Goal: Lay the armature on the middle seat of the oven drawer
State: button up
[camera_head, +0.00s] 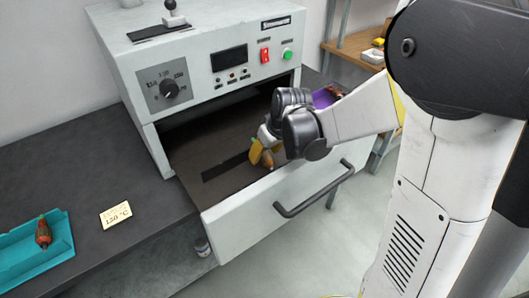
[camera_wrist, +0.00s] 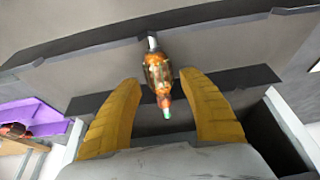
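The armature, copper-wound with a pale shaft end and a green tip, shows in the wrist view (camera_wrist: 158,75) between my two yellow fingers. There is a visible gap on each side, so my gripper (camera_wrist: 162,82) is open around it. The armature appears to lie across the dark seat strip (camera_wrist: 252,77) of the oven drawer. In the head view, part of the armature (camera_head: 267,160) shows beside the fingers of my gripper (camera_head: 260,152), low inside the open oven drawer (camera_head: 245,222). The seat under it is partly hidden.
The oven (camera_head: 222,45) stands behind the drawer. A teal tray (camera_head: 14,270) holding another wound part (camera_head: 43,233) and a 150 °C card (camera_head: 115,214) lie on the dark bench at left. A purple tray (camera_head: 322,98) is behind my wrist. The drawer's front wall and handle (camera_head: 315,190) face the aisle.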

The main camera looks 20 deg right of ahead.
dwell(0.3)
jog(key=v, duration=1.2)
jog(key=shift+r, duration=0.15)
